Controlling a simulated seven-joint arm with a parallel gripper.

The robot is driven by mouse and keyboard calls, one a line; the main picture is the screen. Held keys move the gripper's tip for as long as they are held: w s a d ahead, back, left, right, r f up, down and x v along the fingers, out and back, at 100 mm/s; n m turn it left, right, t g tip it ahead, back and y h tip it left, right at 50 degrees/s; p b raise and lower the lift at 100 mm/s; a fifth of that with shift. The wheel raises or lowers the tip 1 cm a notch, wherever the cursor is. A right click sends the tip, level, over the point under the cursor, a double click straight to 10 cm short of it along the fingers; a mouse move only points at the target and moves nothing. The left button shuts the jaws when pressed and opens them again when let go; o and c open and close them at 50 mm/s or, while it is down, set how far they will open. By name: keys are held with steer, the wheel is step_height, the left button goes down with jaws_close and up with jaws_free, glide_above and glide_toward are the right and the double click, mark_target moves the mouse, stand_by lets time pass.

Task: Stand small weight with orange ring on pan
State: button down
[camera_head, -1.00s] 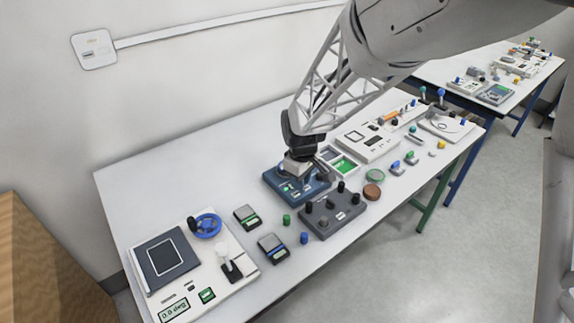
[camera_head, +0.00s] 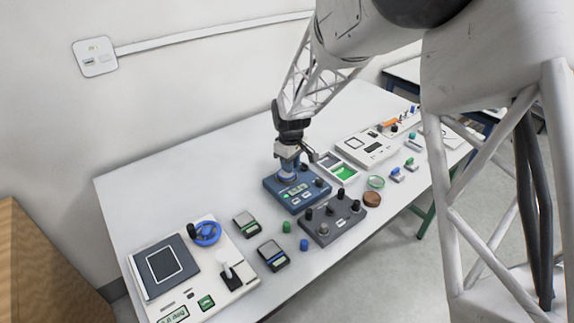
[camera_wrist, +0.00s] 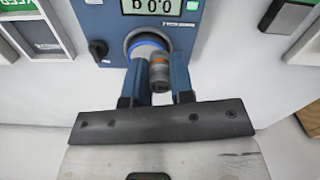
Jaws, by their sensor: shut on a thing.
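The small grey weight with an orange ring (camera_wrist: 158,73) is between the fingers of my gripper (camera_wrist: 157,78) in the wrist view. My gripper is shut on it. Just beyond it in that view is the round pan with a blue rim (camera_wrist: 146,43) on the blue scale (camera_wrist: 112,22). The weight overlaps part of the pan in the picture; I cannot tell the gap between them. The scale's display (camera_wrist: 152,5) reads 0.0 g. In the head view my gripper (camera_head: 288,165) is over the back left of the blue scale (camera_head: 297,198); the weight cannot be made out there.
A dark grey box with black knobs (camera_head: 331,219) stands in front of the scale. A tray with a green panel (camera_head: 344,173) is close on the right. Small green (camera_head: 286,227) and blue (camera_head: 304,244) pieces stand at the front left. The table behind is clear.

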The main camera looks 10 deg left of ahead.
steer(key=shift+w+a+f, duration=0.1)
steer(key=shift+w+a, duration=0.15)
steer(key=shift+w, duration=0.4)
steer(key=shift+w+a+f, duration=0.1)
steer(key=shift+w+a, duration=0.15)
steer(key=shift+w, duration=0.45)
steer(key=shift+w+a+f, duration=0.1)
steer(key=shift+w+a, duration=0.15)
steer(key=shift+w, duration=0.4)
steer(key=shift+f, duration=1.7)
steer(key=shift+f, duration=0.15)
steer(key=c, duration=1)
jaws_free()
steer(key=shift+r, duration=0.2)
steer(key=shift+r, duration=6)
